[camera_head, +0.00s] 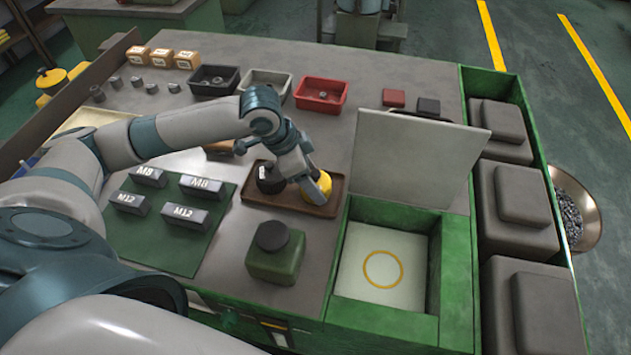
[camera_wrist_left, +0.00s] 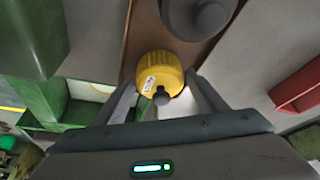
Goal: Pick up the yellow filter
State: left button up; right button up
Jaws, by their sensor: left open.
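The yellow filter (camera_head: 317,188) stands on a brown tray (camera_head: 330,207) in the middle of the workbench, partly hidden by my left gripper (camera_head: 308,180). In the left wrist view the yellow filter (camera_wrist_left: 160,76) has a white label and a dark knob, and it sits between the tips of the open fingers of my left gripper (camera_wrist_left: 160,88). I cannot tell whether the fingers touch it. A dark filter (camera_head: 269,178) with a white label stands on the same tray, just left of my gripper. My right gripper is not in view.
A green box (camera_head: 390,310) with a raised grey lid (camera_head: 415,155) stands right of the tray. A green canister (camera_head: 276,254) stands in front of it. Marked metal blocks (camera_head: 186,216) lie on a green mat at left. Red (camera_head: 322,94) and grey bins stand at the back.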

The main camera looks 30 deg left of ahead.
pick_arm(q)
jog(key=shift+x, duration=0.8)
jog(key=shift+c, duration=0.6)
jog(key=c, duration=0.7)
jog(key=shift+c, duration=0.2)
jog(key=shift+r, duration=0.1)
